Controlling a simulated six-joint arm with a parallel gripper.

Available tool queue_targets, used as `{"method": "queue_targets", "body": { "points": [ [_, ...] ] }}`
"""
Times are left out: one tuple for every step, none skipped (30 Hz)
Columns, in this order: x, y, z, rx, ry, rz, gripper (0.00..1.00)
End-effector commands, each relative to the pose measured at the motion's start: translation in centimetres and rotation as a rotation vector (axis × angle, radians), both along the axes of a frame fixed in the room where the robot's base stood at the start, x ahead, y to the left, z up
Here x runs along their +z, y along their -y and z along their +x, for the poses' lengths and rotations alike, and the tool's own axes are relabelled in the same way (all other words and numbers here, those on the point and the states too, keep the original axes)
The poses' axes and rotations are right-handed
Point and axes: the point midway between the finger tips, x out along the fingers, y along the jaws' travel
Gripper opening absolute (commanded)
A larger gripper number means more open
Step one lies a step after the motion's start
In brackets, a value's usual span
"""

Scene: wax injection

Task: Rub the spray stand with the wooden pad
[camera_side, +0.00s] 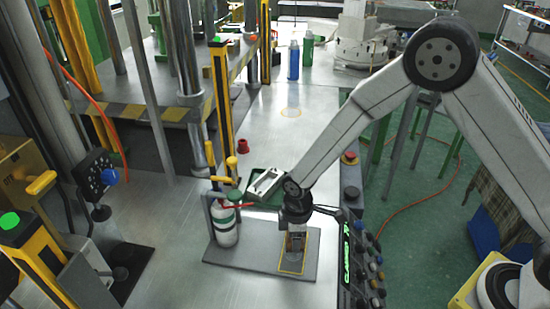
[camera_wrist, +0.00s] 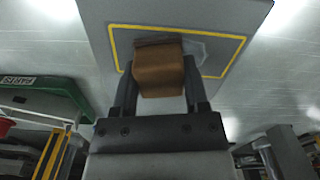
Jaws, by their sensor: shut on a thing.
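The spray stand (camera_side: 255,259) is a flat grey plate on the metal table in the side view, with a yellow outlined rectangle at its right end. A white and green spray bottle (camera_side: 225,222) stands in a holder at its left end. In the wrist view the stand (camera_wrist: 215,20) shows with its yellow outline. My gripper (camera_wrist: 160,88) is shut on the brown wooden pad (camera_wrist: 158,72), which lies over the outlined area beside a pale smear. In the side view my gripper (camera_side: 295,243) points down over that area. The pad's underside is hidden, so I cannot tell whether it touches.
A green parts bin (camera_side: 262,180) stands behind the stand, with a red cup (camera_side: 243,146) to its left. A control panel (camera_side: 358,255) runs along the table's right edge. A blue bottle (camera_side: 294,60) and a green one (camera_side: 308,49) stand farther back.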

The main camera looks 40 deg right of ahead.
Motion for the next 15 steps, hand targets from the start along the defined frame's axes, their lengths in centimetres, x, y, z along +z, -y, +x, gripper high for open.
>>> {"method": "queue_targets", "body": {
  "points": [
    [-0.2, 0.2, 0.0, -0.001, -0.002, -0.002, 0.00],
    [-0.2, 0.3, 0.1, -0.001, -0.002, -0.002, 0.00],
    [-0.2, 0.4, 0.2, -0.001, -0.003, -0.001, 0.00],
    [-0.2, 0.5, 0.3, -0.002, -0.003, -0.001, 0.00],
    [-0.2, 0.6, 0.4, -0.002, -0.004, -0.002, 0.00],
    [-0.2, 0.8, 0.5, -0.001, -0.004, -0.002, 0.00],
    [-0.1, 1.0, 0.6, -0.001, -0.005, -0.002, 0.00],
    [-0.1, 1.1, 0.8, -0.002, -0.005, -0.003, 0.00],
    [-0.1, 1.3, 0.9, -0.002, -0.005, -0.003, 0.00],
    [-0.1, 1.4, 1.1, -0.002, -0.004, -0.002, 0.00],
    [-0.1, 1.6, 1.2, -0.002, -0.004, -0.002, 0.00],
    [-0.1, 1.7, 1.4, -0.002, -0.004, -0.002, 0.00],
    [0.0, 1.8, 1.5, -0.002, -0.003, -0.001, 0.00],
    [0.0, 1.9, 1.6, -0.001, -0.003, -0.001, 0.00],
    [0.0, 2.0, 1.7, -0.001, -0.003, -0.001, 0.00]
  ]
}}
